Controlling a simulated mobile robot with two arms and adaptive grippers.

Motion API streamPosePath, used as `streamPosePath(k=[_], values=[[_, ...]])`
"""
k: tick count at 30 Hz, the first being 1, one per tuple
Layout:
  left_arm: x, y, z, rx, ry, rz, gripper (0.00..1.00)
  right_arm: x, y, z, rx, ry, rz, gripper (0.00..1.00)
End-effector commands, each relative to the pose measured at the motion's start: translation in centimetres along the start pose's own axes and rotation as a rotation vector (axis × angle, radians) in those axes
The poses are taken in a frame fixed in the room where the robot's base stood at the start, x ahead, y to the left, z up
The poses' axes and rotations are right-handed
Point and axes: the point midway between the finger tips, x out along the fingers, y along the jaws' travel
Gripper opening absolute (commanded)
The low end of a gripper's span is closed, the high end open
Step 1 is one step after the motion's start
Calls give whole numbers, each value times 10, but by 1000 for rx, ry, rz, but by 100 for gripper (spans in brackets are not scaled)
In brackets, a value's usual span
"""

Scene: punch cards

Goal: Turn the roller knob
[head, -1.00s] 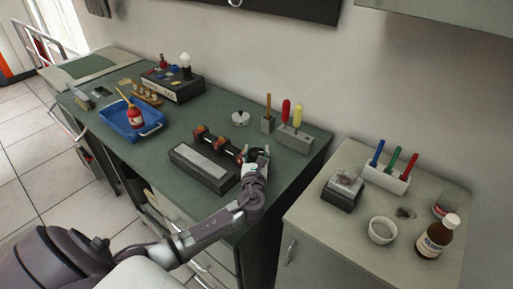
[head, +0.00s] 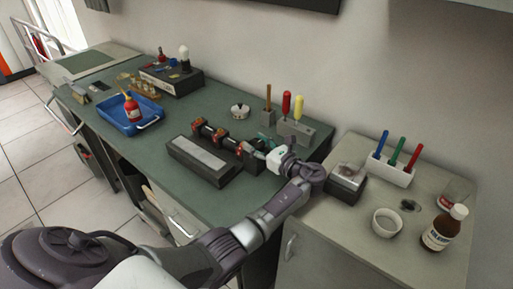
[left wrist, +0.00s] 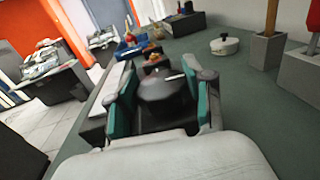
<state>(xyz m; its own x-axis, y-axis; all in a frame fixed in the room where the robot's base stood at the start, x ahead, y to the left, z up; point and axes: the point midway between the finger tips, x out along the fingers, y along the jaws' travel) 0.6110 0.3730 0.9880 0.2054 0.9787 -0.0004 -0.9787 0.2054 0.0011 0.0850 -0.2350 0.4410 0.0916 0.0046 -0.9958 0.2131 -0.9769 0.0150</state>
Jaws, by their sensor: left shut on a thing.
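The roller device stands on the green bench, with a dark base with a pale grey top (head: 203,157) and a dark roller with orange-red parts (head: 218,135) behind it. My left gripper (head: 264,148) is at the roller's right end in the head view. In the left wrist view, its teal-padded fingers (left wrist: 163,100) are shut on the dark round roller knob (left wrist: 162,88), which has a pale line on it. The knob is mostly hidden by the fingers in the head view. My right gripper is in neither view.
A block with red and yellow screwdrivers (head: 297,131) and a round white-topped pot (head: 240,111) stand behind the gripper. A blue tray (head: 112,121) is at the left. A lower cabinet at right bears a dark box (head: 346,184), a white bowl (head: 386,222) and a brown bottle (head: 440,232).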

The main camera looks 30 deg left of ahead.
Motion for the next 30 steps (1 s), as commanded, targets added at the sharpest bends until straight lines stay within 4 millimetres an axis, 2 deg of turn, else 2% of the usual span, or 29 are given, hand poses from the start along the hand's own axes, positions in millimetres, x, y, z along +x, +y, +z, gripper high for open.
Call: streamPosePath(k=[6, 23, 24, 27, 30], values=[[0, -1, 0, -2, -1, 71, 17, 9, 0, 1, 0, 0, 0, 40], [1, 0, 1, -3, -2, 96, 17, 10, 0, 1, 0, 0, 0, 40], [1, 0, 1, -3, -2, 96, 58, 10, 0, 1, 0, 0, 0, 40], [1, 0, 1, -2, -1, 96, 75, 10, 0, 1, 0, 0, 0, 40], [1, 0, 1, -2, -1, 96, 78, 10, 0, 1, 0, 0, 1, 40]])
